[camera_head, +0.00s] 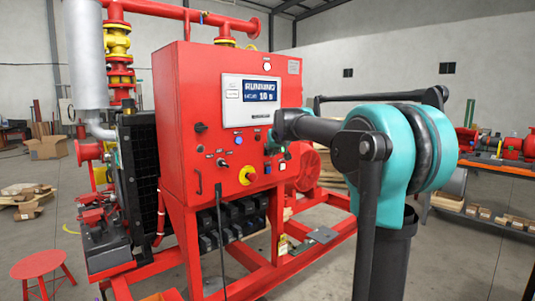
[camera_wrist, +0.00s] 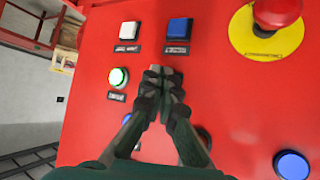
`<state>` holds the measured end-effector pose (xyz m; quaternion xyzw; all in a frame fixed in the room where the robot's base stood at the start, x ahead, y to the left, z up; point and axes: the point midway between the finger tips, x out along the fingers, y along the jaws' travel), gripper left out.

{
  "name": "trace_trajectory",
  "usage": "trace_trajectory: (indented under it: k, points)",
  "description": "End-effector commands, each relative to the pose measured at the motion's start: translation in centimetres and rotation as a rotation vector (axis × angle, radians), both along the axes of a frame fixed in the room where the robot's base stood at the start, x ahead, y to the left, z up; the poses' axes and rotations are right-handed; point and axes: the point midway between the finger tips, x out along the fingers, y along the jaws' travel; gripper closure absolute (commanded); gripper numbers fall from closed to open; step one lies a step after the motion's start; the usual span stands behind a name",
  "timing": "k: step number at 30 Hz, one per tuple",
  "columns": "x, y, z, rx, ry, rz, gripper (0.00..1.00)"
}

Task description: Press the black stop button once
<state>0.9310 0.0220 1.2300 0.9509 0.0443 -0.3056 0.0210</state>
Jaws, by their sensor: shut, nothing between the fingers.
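The red control cabinet (camera_head: 222,100) stands in the middle of the head view, with its display reading RUNNING. My gripper (camera_wrist: 165,75) is shut and empty, its fingertips pointing at the panel in the wrist view. I cannot tell whether the tips touch the panel. A dark round part (camera_wrist: 204,137) shows partly behind the right finger; I cannot tell whether it is the black stop button. In the head view my gripper (camera_head: 272,142) is at the right side of the panel face and hides part of the controls.
Around my fingertips are a lit green button (camera_wrist: 119,77), a white square button (camera_wrist: 129,31), a blue square button (camera_wrist: 179,29), and a blue round button (camera_wrist: 292,165). A red emergency knob (camera_wrist: 277,12) on a yellow disc stands out at upper right.

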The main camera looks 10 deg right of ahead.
Motion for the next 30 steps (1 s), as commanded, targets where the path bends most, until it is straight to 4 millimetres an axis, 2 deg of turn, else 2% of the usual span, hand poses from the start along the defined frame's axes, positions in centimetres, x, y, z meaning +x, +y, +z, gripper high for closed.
trace_trajectory:
  k: [30]
  points:
    - [0.64,0.47,0.01,0.000,0.000,0.000,1.00]
